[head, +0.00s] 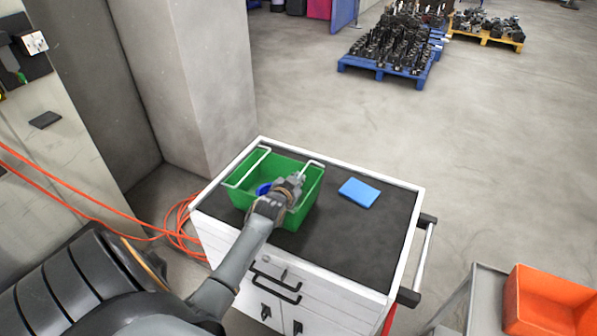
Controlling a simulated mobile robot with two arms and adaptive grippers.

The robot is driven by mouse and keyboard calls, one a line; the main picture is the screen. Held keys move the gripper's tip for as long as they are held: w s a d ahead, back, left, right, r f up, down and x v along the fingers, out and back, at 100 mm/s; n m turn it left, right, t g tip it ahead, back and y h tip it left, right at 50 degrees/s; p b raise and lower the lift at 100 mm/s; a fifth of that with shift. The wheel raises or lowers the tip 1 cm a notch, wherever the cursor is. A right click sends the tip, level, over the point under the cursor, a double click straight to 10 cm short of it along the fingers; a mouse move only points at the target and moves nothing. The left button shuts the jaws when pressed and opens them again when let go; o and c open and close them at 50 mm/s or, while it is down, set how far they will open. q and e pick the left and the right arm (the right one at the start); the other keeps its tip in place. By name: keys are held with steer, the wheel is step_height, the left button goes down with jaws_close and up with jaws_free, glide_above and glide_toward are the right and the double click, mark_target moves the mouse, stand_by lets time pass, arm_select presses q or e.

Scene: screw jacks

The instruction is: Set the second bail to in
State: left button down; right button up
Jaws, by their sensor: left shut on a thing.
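A green crate (239,200) stands on the dark top of a white cabinet. It has two white wire bails. The left bail (250,169) lies along the crate's left side. The right bail (314,162) is at the right side, and its near part is hidden by my left gripper (297,179). My left gripper reaches over the crate from the front and is shut on the right bail; the fingertips are small and the contact is partly hidden. A blue object (264,189) shows inside the crate, partly covered by the gripper. My right gripper is not in view.
A light blue flat block (359,192) lies on the cabinet top (350,240) right of the crate, with bare surface around it. A concrete pillar (205,80) stands close behind left. An orange bin (550,305) is at lower right. Orange cables (180,232) lie at left.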

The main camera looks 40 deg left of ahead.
arm_select(q)
steer(key=shift+f+n+h, duration=0.35)
steer(key=shift+n+h, duration=0.05)
steer(key=shift+n, duration=0.2)
steer(key=c, duration=1.5)
jaws_free()
steer(key=v, duration=1.2)
steer(key=shift+a, duration=0.1)
steer(key=shift+f, duration=0.1)
